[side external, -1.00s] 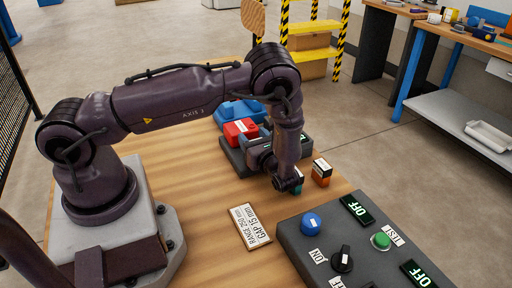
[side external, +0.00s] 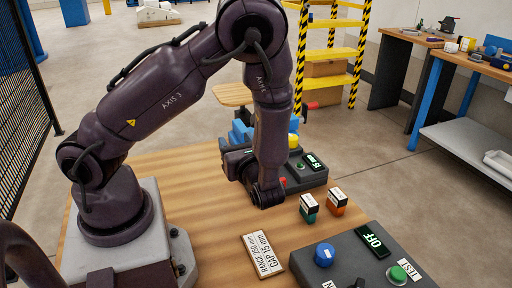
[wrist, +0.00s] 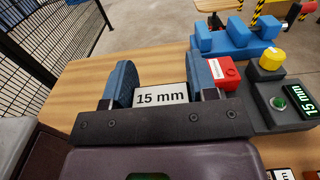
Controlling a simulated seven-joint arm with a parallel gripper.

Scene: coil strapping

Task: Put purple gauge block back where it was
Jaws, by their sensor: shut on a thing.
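My gripper (wrist: 162,80) is shut on a block with a white face labelled "15 mm" (wrist: 162,95), held between two blue-padded fingers. Only the label face shows, so I cannot tell whether this is the purple gauge block. In the side view my gripper (side external: 266,196) is low over the wooden table, left of the two small blocks, and hides what it holds.
A grey device (side external: 308,179) with a green button and a "15 mm" display is behind my gripper. A control panel (side external: 360,262) is at front right. Bare wood lies left of the sign.

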